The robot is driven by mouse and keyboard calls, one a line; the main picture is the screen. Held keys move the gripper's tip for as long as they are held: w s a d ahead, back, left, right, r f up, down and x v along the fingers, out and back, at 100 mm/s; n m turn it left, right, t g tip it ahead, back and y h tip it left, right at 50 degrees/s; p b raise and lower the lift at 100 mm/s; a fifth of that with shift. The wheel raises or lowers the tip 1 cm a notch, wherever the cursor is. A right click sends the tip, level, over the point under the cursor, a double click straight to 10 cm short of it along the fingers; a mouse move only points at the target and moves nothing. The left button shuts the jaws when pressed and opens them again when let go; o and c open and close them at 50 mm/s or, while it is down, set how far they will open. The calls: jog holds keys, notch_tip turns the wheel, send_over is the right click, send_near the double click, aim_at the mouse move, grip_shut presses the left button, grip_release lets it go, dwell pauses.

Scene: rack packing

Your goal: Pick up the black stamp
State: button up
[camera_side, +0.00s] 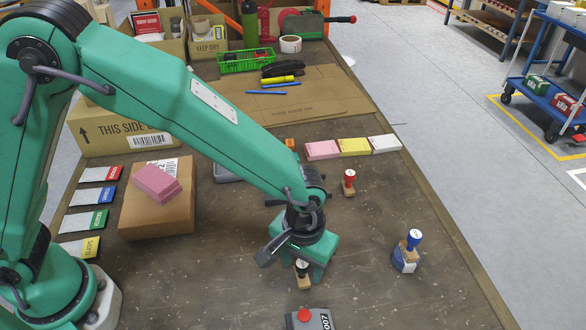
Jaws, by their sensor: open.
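The black stamp (303,275) stands upright on the bench, with a dark knob and a wooden base. My gripper (305,270) is right above and around it, pointing down. Its jaws are open, and one green finger shows just right of the stamp. The gripper body partly hides the stamp, so I cannot tell whether a finger touches it.
A red stamp (349,181) stands behind and right of the gripper. A blue stamp (410,246) stands farther right. A grey device with a red knob (304,315) is at the front edge. A cardboard box (150,215) lies left. The bench between gripper and blue stamp is clear.

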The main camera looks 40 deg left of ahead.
aim_at(303, 262)
jog(key=c, duration=1.1)
jog(key=shift+o, duration=0.2)
jog(key=shift+r, duration=0.8)
notch_tip(303, 262, up, 2)
jog(key=shift+r, duration=0.2)
jog(key=s+d+r, duration=0.3)
jog(key=s+r, duration=0.4)
jog(key=s, duration=0.4)
jog(key=shift+s+d, duration=0.15)
